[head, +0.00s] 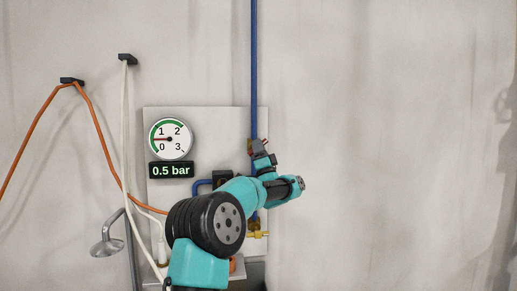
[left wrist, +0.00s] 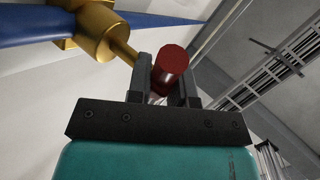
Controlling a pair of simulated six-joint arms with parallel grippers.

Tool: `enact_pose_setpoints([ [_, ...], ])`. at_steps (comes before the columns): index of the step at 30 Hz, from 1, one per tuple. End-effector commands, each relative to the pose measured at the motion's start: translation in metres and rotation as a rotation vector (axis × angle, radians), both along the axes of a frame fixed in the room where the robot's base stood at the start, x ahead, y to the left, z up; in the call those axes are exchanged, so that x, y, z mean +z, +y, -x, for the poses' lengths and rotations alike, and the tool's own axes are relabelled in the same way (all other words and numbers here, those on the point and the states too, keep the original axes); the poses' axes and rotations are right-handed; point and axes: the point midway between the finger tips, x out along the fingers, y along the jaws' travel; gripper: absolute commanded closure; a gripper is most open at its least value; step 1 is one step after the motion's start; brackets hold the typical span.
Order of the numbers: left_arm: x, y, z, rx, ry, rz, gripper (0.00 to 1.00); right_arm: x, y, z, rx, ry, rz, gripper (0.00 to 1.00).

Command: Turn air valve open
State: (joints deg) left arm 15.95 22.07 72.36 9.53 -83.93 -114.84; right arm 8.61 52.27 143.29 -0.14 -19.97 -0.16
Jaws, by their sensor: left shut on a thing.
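The air valve is on the blue pipe (head: 254,60) on the wall panel. Its brass body (left wrist: 100,32) and red handle (left wrist: 171,64) show close up in the left wrist view. In the head view only a small red bit of the handle (head: 265,141) shows above my left gripper (head: 262,152). My left gripper is shut on the red handle, with a dark finger on either side of it. The round gauge (head: 170,138) has its needle pointing left, between 0 and 1. The display (head: 171,170) below reads 0.5 bar. My right gripper is not in view.
An orange hose (head: 100,136) and a pale hose (head: 124,130) hang from black hooks left of the panel (head: 215,122). A grey shower-like head (head: 106,247) is at the lower left. A brass fitting (head: 257,234) sits below my left arm. The right wall is bare.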

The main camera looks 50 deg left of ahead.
Motion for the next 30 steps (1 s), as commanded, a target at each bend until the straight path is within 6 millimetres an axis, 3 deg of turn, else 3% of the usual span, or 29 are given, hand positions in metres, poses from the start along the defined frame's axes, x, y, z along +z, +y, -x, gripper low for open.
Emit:
enact_pose_setpoints([
  [18,0.0004,0.0005,0.0006,-0.001,-0.485,0.314,1.0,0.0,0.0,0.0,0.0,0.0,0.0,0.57],
  [30,0.0002,0.0015,0.002,0.001,-0.665,0.432,1.0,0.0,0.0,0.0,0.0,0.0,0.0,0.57],
])
